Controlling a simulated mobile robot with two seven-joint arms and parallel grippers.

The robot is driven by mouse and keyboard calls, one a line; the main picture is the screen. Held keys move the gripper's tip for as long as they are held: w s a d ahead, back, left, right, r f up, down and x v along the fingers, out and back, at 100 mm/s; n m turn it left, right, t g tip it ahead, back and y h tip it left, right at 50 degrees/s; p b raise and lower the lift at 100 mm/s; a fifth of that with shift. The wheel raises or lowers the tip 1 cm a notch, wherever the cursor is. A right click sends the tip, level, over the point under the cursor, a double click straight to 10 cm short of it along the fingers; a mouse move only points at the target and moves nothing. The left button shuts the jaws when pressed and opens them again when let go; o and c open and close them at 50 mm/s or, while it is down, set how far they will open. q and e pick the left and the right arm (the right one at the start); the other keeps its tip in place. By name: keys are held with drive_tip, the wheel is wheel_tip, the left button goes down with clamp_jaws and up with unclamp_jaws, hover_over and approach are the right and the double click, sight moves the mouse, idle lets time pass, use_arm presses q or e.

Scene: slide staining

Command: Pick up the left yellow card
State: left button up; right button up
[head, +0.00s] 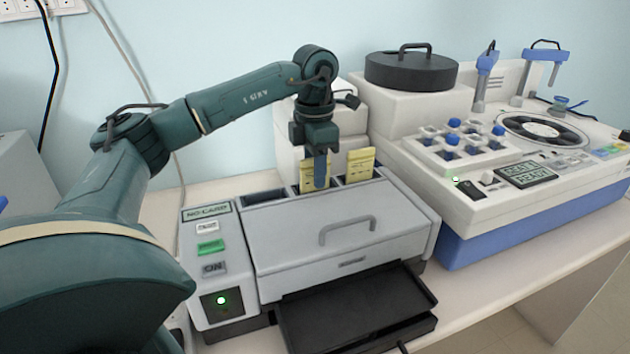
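The left yellow card (306,178) stands upright in a slot at the back of the grey slide machine (310,235). A second yellow card (360,165) stands in the slot to its right. My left gripper (320,168) points down at the left yellow card, and a blue finger overlaps the card's upper right part. Only one finger shows clearly, so I cannot tell whether the gripper is open or closed on the card. The card's lower end is hidden in the slot. My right gripper is out of view.
The machine's panel shows a "NO CARD" display (207,211) and a lit green light (221,300). A black tray (355,308) sticks out in front. A larger white and blue device (520,235) stands close on the right. An empty slot (250,198) lies left of the cards.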

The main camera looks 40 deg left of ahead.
use_arm(q)
drive_tip(key=shift+c, duration=0.4)
clamp_jaws()
